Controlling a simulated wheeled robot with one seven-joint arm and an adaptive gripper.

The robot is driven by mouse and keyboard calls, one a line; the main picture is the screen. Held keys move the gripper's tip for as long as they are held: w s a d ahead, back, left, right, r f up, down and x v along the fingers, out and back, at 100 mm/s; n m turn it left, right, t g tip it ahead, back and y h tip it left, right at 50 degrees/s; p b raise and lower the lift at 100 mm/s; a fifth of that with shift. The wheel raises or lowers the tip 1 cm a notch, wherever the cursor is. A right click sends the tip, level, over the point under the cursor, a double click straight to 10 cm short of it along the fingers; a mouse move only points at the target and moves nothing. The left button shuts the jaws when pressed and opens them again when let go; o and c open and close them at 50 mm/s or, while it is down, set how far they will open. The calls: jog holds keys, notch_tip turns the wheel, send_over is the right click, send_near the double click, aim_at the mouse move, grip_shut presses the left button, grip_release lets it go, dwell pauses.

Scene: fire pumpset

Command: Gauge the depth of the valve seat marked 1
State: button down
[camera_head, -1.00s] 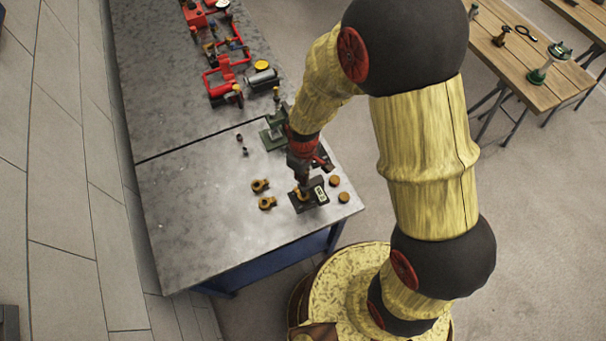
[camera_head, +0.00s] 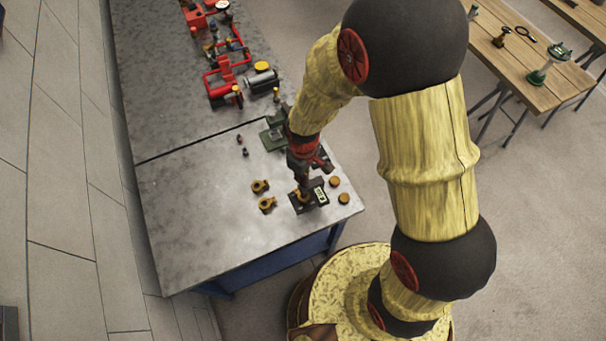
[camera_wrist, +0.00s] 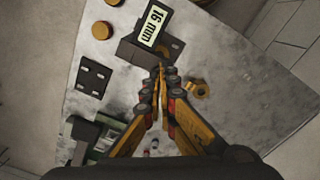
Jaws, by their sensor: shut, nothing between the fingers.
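A dark gauge block (camera_head: 296,207) stands near the table's right edge, with a pale readout (camera_head: 321,196) on it. In the wrist view the readout (camera_wrist: 153,25) seems to say 16 mm. A brass part (camera_head: 303,196) sits at the block, partly hidden by my gripper; its brown round edge (camera_wrist: 176,47) shows in the wrist view. My gripper (camera_wrist: 161,68) is shut and empty, its tips over the near edge of the block; I cannot tell whether they touch it. Two brass fittings (camera_head: 260,186) (camera_head: 267,203) lie to the left. No mark 1 is legible.
Two brass discs (camera_head: 334,181) (camera_head: 344,197) lie right of the block. A green fixture (camera_head: 273,136) stands behind. Red pump parts (camera_head: 222,80) fill the far table. The table's left side is clear.

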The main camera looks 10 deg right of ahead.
jog(key=shift+r+p, duration=2.3)
jog(key=shift+r, duration=1.15)
jog(key=shift+s+m, duration=0.2)
jog(key=shift+m, duration=0.1)
jog(key=s+d+r+m+t+b, duration=0.5)
jog(key=s+d+r+m+b, duration=0.3)
jog(key=b, duration=1.4)
jog(key=s+d+r, duration=0.2)
jog(key=s+d, duration=0.1)
jog(key=d, duration=0.1)
jog(key=shift+s+r+m+t, duration=0.15)
jog(key=shift+s+m+t, duration=0.15)
jog(key=shift+s, duration=0.1)
jog(key=shift+r, duration=0.1)
